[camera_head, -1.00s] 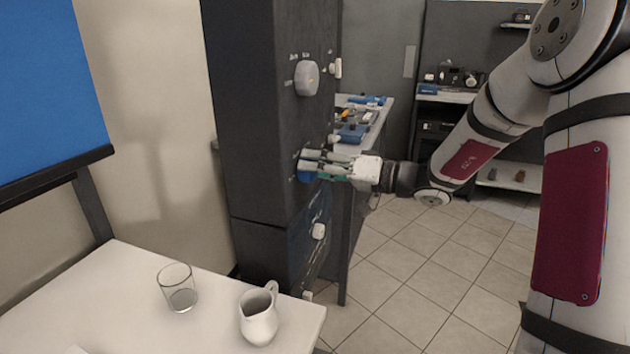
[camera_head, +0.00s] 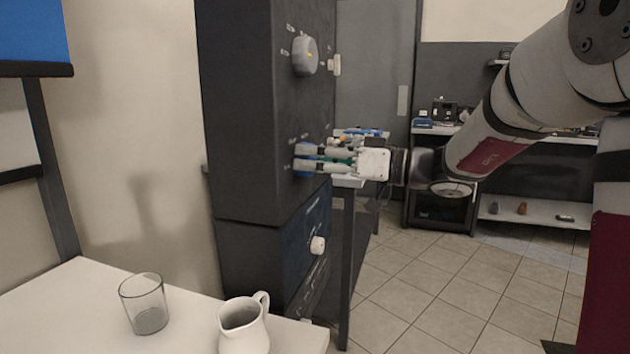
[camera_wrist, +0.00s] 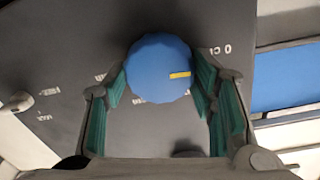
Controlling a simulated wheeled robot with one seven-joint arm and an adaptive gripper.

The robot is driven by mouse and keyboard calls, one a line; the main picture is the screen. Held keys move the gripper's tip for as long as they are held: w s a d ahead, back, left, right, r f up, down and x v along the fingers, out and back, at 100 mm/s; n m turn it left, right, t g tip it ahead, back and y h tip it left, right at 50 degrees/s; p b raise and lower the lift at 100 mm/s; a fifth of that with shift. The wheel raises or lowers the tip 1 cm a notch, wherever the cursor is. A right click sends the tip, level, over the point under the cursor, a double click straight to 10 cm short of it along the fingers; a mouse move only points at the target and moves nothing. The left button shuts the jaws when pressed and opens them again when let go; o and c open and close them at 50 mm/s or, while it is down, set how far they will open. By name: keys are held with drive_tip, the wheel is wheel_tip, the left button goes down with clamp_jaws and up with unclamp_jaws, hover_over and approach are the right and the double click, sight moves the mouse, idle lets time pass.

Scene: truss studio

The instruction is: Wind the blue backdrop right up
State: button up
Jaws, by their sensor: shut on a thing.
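The blue backdrop (camera_head: 30,32) hangs at the upper left in the head view, with a dark bar (camera_head: 35,69) along its lower edge. Its upper part is out of view. A round blue knob (camera_wrist: 155,60) with a yellow mark is on the face of the dark cabinet (camera_head: 245,120). My gripper (camera_head: 308,161) is shut on this knob from the front. In the wrist view its green-padded fingers stand on either side of the knob, and the yellow mark points right. The knob's edge also shows in the head view (camera_head: 301,150).
A grey knob (camera_head: 305,56) is higher on the cabinet, and a white knob (camera_head: 317,245) lower. A glass (camera_head: 146,305) and a white jug (camera_head: 244,332) stand on the white table (camera_head: 70,310) in front. Tiled floor (camera_head: 430,285) is open at the right.

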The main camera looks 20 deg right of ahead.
drive_tip(key=shift+f+n+b, duration=0.1)
drive_tip(key=shift+n+b, duration=0.4)
drive_tip(key=shift+b, duration=0.8)
drive_tip(key=o, duration=1.1)
drive_tip(key=shift+o, duration=0.2)
drive_tip(key=v, duration=1.2)
